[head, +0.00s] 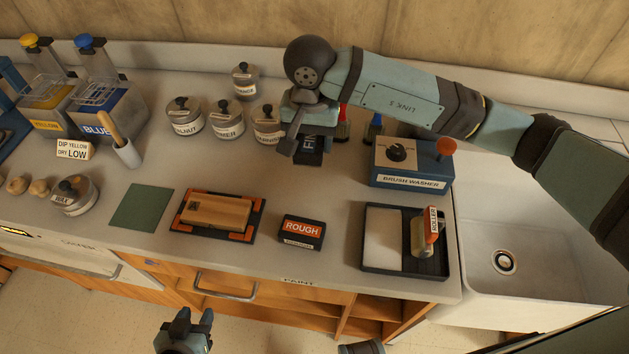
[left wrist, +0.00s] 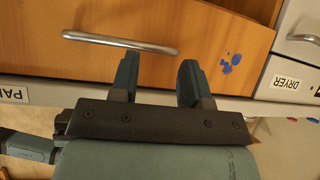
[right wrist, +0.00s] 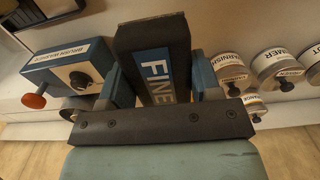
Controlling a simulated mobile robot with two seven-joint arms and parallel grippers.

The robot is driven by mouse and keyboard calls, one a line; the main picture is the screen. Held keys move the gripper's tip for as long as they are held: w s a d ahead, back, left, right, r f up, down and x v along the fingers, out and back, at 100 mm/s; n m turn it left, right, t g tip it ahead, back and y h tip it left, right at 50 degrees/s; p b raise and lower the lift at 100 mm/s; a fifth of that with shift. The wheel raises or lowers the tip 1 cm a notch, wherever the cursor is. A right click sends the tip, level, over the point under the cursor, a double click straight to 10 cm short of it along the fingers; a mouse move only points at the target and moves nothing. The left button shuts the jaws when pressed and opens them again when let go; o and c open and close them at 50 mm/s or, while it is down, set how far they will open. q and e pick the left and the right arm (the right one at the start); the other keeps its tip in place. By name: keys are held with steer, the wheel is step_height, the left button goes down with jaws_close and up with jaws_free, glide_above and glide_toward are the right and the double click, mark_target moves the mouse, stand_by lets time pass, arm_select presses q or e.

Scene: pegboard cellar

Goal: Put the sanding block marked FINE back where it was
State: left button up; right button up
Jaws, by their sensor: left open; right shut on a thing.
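The FINE sanding block (head: 309,157) is dark with a blue label. It is at the back of the bench, left of the brush washer, partly hidden by my right gripper (head: 303,128). In the right wrist view the FINE block (right wrist: 150,40) sits between the fingers of my right gripper (right wrist: 155,80), which is shut on it. I cannot tell whether the block touches the bench. The ROUGH block (head: 301,231), with an orange label, lies near the bench's front. My left gripper (head: 187,322) is open and empty, below the front edge; the left wrist view shows it (left wrist: 158,75) before a drawer.
The brush washer (head: 410,166) stands right of the FINE block, labelled jars (head: 228,122) left. A wooden block (head: 215,210) lies in an orange-cornered holder, beside a green sheet (head: 141,208). A black tray (head: 378,267) and sink (head: 530,230) are right. Bench around the ROUGH block is clear.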

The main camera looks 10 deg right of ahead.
glide_above(312, 191)
step_height(312, 191, down, 10)
steer(key=shift+r+p, duration=0.15)
steer(key=shift+p, duration=0.25)
steer(key=shift+f, duration=2.15)
steer(key=shift+f, duration=0.15)
steer(key=o, duration=0.4)
steer(key=shift+f, duration=0.1)
steer(key=o, duration=0.5)
steer(key=shift+r, duration=0.2)
